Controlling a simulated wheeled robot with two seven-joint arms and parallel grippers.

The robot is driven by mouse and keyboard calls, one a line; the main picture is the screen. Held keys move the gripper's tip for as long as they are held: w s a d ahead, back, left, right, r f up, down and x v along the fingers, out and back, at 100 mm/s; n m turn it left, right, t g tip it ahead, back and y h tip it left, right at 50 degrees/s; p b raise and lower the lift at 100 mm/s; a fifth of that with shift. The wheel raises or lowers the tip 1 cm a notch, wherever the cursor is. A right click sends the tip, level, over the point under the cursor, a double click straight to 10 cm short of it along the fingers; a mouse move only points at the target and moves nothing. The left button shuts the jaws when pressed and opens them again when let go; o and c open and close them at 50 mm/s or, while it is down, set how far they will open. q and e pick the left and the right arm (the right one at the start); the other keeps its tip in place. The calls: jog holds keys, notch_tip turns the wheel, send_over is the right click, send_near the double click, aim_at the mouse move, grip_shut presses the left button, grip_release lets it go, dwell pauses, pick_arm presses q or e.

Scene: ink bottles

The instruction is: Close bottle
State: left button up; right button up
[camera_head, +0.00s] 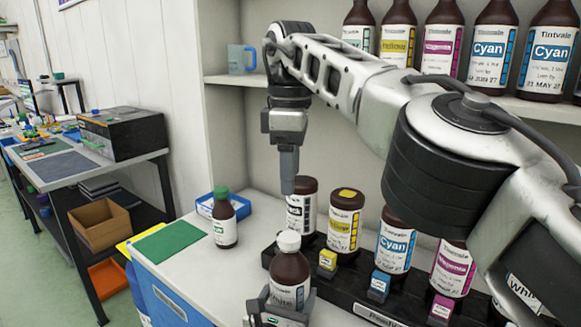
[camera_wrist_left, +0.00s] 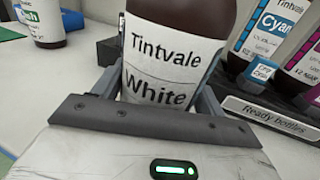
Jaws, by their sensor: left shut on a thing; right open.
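A brown bottle (camera_head: 289,272) labelled "White" stands upright at the front of the counter, with a white cap (camera_head: 289,241) on its neck. I cannot tell how tightly the cap sits. My left gripper (camera_head: 281,308) is shut around the bottle's lower body; in the left wrist view the bottle (camera_wrist_left: 165,62) stands between its fingers. My right gripper (camera_head: 288,188) is open and empty, pointing down above and apart from the cap. Its fingers overlap from this side, so the gap between them is hidden.
A black rack (camera_head: 345,290) marked "Ready bottles" holds several brown bottles behind and right. A green-capped bottle (camera_head: 224,222) stands left, near a green mat (camera_head: 168,241) and a blue tray (camera_head: 207,207). More bottles and a blue mug (camera_head: 240,60) are on the shelf (camera_head: 235,80).

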pick_arm(q)
jog(key=o, duration=2)
jog(key=shift+c, duration=0.2)
jog(key=v, duration=1.6)
jog(key=shift+f, duration=0.1)
